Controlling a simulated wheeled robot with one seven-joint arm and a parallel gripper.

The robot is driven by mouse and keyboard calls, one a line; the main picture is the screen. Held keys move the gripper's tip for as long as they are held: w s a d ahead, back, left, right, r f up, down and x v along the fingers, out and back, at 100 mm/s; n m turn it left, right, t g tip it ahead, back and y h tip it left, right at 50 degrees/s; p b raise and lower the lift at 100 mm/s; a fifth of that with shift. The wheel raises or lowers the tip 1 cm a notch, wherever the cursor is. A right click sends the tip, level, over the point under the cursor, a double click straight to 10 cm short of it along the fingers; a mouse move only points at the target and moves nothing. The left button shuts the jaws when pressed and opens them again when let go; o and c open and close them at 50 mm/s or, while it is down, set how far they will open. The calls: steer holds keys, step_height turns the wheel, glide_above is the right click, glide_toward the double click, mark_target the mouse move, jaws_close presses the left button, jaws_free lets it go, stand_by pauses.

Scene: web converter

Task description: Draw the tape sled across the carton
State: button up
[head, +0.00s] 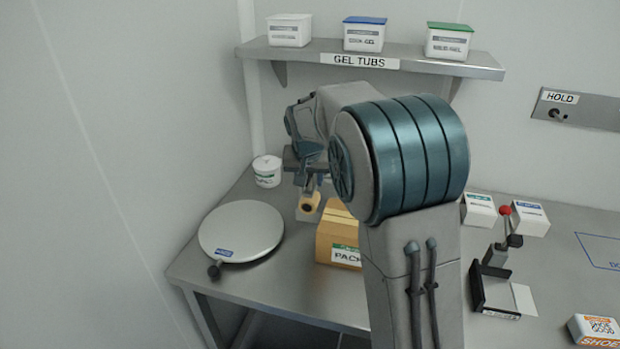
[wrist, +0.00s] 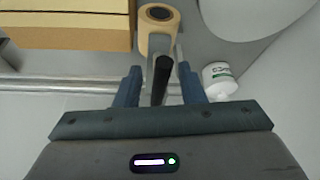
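The carton (head: 332,245) is a brown box labelled PACK on the bench, partly hidden behind my arm; it also shows at top left in the wrist view (wrist: 65,38). The tape sled shows as a tan tape roll (head: 311,203) at the carton's left end in the head view, with a dark handle (wrist: 161,80) in the wrist view. My gripper (wrist: 160,72) has its two blue fingers either side of the handle, with a gap visible on each side. In the head view my gripper (head: 306,172) is just above the roll. Whether the sled touches the carton is unclear.
A round grey turntable (head: 241,228) lies left of the carton, and a white tub (head: 267,171) stands behind it. A shelf (head: 400,62) with gel tubs hangs above. Small boxes (head: 479,210) and a red-knobbed black fixture (head: 496,265) are to the right.

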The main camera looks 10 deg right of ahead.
steer(key=b+v, duration=0.2)
steer(key=v, duration=1.2)
steer(key=shift+s+f, duration=0.1)
steer(key=s+d+f, duration=0.2)
steer(key=s+f, duration=0.2)
steer(key=s, duration=0.5)
steer(key=s+d+f+n, duration=0.1)
steer(key=s+d+f, duration=0.2)
steer(key=s, duration=0.7)
steer(key=s+d+f+n+g+y, duration=0.1)
steer(key=s+d+f, duration=0.1)
steer(key=s+f, duration=0.4)
steer(key=s, duration=0.3)
steer(key=shift+s+d+f, duration=0.2)
steer(key=shift+d+f, duration=0.05)
steer(key=shift+d, duration=0.05)
